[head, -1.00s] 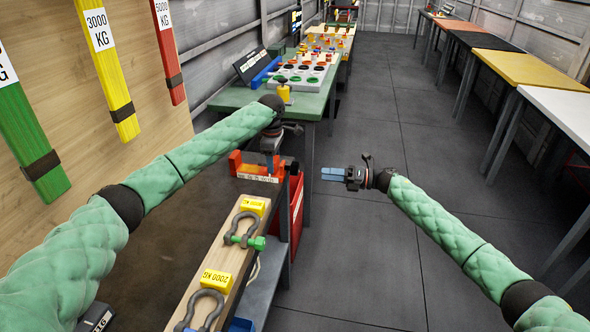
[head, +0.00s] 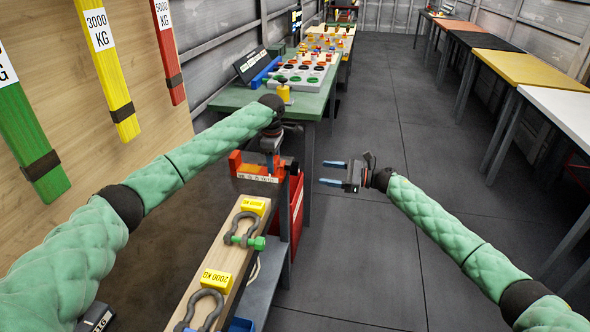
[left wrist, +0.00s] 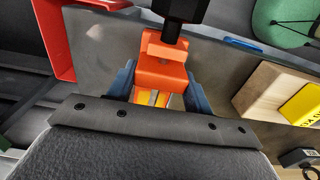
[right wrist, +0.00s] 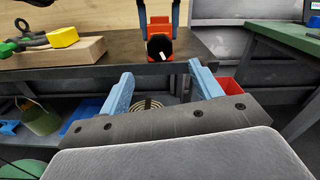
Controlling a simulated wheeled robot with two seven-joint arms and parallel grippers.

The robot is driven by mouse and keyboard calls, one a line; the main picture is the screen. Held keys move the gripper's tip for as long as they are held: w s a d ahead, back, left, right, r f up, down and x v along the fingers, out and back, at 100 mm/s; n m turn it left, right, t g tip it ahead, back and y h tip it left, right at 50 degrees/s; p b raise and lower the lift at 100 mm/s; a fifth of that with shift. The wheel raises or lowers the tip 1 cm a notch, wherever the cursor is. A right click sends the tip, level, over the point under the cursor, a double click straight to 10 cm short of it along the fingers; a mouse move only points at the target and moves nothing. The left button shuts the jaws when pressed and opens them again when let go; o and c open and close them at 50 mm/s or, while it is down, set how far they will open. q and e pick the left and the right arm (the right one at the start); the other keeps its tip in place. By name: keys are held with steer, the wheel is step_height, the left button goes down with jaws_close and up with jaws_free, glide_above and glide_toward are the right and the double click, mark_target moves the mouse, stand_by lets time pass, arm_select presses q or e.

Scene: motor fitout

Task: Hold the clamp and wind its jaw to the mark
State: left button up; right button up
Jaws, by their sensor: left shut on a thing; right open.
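The orange clamp (head: 236,164) is at the far end of the bench, with a white marked strip (head: 258,178) along its side. My left gripper (head: 269,160) is shut on the clamp from above. In the left wrist view its blue fingers lie on both sides of the orange body (left wrist: 163,70). In the right wrist view the clamp's round black knob (right wrist: 158,48) with a white bar faces me. My right gripper (head: 323,173) is open and empty, to the right of the clamp and apart from it. The knob shows beyond and between its blue fingers (right wrist: 161,72).
A wooden block (head: 216,262) with shackles and yellow weight tags lies on the near bench. A red bin (head: 297,205) hangs at the bench's right side. A green table (head: 313,103) stands behind. The floor (head: 370,240) right of the bench is clear.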

mark_target(295, 169)
steer(key=a, duration=0.4)
steer(key=w+a, duration=0.1)
steer(key=a, duration=0.6)
steer(key=shift+w+a, duration=0.2)
steer(key=shift+a, duration=0.1)
steer(key=c, duration=1)
